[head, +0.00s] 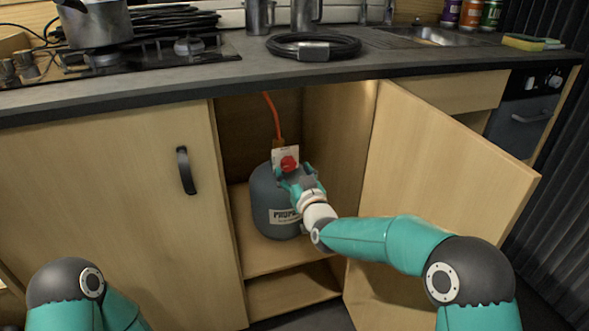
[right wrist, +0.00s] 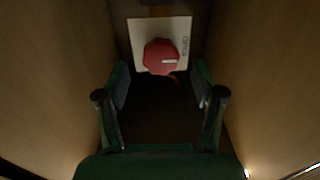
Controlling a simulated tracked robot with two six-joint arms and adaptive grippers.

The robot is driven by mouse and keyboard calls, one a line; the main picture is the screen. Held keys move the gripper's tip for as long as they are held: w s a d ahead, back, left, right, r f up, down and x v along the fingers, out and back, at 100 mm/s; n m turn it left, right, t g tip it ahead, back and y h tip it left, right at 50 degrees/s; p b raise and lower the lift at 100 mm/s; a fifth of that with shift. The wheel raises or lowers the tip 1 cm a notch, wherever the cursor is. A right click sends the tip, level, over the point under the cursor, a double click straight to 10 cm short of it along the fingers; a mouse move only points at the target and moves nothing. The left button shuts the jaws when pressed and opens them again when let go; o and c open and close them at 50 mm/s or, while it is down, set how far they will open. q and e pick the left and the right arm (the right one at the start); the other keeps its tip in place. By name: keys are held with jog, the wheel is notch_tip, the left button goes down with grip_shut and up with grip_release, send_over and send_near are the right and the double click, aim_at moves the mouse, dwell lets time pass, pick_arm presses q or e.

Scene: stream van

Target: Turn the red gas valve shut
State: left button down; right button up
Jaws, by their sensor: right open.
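The red gas valve (head: 289,163) sits in front of a pale plate (head: 279,154) at the top of a grey propane bottle (head: 264,205) in the open cupboard. In the right wrist view the round red valve (right wrist: 161,57) has a small white mark, and the pale plate (right wrist: 143,28) behind it carries small lettering. My right gripper (head: 288,178) reaches into the cupboard just in front of the valve. In the wrist view its open fingers (right wrist: 160,88) stand left and right below the valve, with nothing between them. My left gripper is out of view; only part of that arm shows.
An orange hose (head: 273,117) rises from the bottle's top. The open cupboard door (head: 440,170) stands right of my right forearm, and a closed door (head: 120,190) is on the left. The counter above holds a hob (head: 140,58), a pot (head: 95,22) and a coiled black cable (head: 313,47).

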aim_at(290, 165)
jog(key=shift+x, duration=1.6)
